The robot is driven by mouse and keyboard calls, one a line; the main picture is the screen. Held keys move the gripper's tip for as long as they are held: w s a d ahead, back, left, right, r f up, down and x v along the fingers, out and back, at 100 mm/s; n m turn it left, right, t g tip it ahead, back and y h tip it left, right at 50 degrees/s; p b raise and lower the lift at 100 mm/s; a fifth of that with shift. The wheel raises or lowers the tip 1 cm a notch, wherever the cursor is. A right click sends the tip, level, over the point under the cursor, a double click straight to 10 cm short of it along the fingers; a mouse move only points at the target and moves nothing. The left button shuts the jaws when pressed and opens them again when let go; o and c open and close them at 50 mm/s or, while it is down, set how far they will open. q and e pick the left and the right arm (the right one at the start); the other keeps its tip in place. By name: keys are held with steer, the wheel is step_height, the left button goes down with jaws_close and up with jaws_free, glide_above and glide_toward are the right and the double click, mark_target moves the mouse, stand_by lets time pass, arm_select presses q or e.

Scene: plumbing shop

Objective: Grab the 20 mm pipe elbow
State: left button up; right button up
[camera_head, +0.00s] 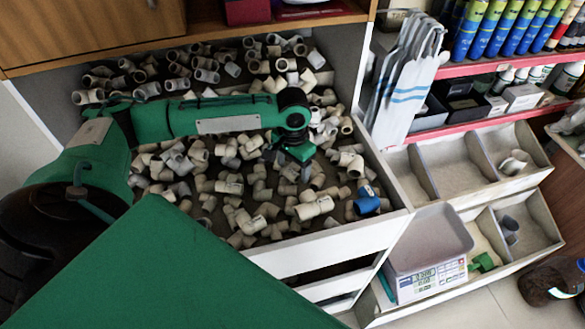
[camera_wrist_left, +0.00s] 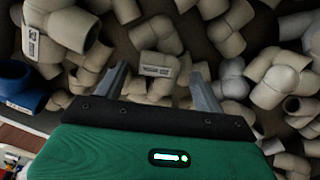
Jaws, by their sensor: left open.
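Many pale grey and beige pipe elbows (camera_head: 265,210) lie heaped in a wide open drawer bin in the head view. In the left wrist view, a beige elbow (camera_wrist_left: 157,60) with a small white label lies between and just beyond my left gripper's fingertips (camera_wrist_left: 158,78). Its label is too small to read, so I cannot tell its size. My left gripper (camera_head: 302,155) is open, points down over the heap and holds nothing visible. Another labelled elbow (camera_wrist_left: 62,28) lies at the upper left of the wrist view. My right gripper is in neither view.
A blue fitting (camera_head: 366,201) lies near the bin's right side and shows at the wrist view's left edge (camera_wrist_left: 22,86). The bin's front wall (camera_head: 335,245) is a raised edge. A scale (camera_head: 428,245) stands to the right, beside divided bins (camera_head: 470,160).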

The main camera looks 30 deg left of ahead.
arm_select(q)
steer(key=shift+f, duration=0.5)
steer(key=shift+c, duration=0.2)
steer(key=c, duration=1)
steer(key=shift+r, duration=0.15)
